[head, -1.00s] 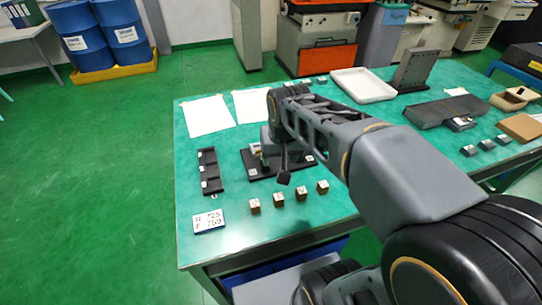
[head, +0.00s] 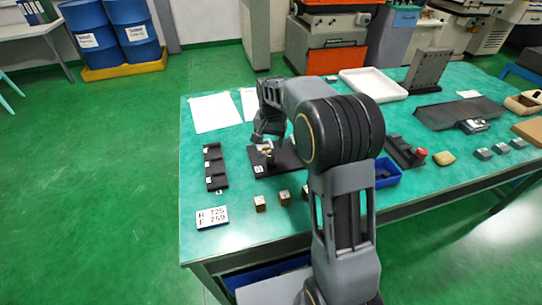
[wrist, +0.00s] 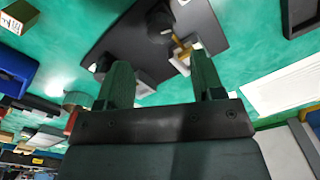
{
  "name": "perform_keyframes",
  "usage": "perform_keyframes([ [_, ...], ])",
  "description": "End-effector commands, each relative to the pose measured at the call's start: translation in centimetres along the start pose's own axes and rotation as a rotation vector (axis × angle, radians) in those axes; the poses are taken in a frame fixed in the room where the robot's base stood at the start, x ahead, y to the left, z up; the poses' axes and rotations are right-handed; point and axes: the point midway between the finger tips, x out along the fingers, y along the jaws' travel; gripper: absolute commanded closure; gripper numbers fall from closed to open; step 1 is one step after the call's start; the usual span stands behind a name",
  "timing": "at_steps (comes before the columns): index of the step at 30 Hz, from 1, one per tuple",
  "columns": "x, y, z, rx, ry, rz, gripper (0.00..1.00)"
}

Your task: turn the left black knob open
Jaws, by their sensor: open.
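A black plate (head: 283,160) lies on the green table, with a small brass and pale fitting (head: 267,150) at its left part. In the wrist view the plate (wrist: 215,38) bears a dark rounded part (wrist: 160,27), perhaps a black knob, beside the brass and white fitting (wrist: 181,52). I cannot tell which knob is the left one. My gripper (head: 266,134) is over the left part of the plate. In the wrist view my gripper (wrist: 158,64) has its two fingers wide apart, with nothing between them. The dark part is beyond the fingertips, apart from them.
A black slotted rack (head: 215,167) lies left of the plate. Small brown blocks (head: 260,203) and a number card (head: 212,217) are at the front. White sheets (head: 215,113) lie behind.

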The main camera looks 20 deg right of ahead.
Motion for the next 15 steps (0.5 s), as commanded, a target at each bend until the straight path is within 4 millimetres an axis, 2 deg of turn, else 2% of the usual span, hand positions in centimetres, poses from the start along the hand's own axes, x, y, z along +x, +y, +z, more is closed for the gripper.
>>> perform_keyframes([
  [1,1.2,0.0,0.1,0.000,-0.004,0.002,0.39],
  [6,4.0,0.0,0.1,-0.001,-0.003,0.002,0.39],
  [15,6.9,0.0,0.0,-0.001,0.000,0.000,0.39],
])
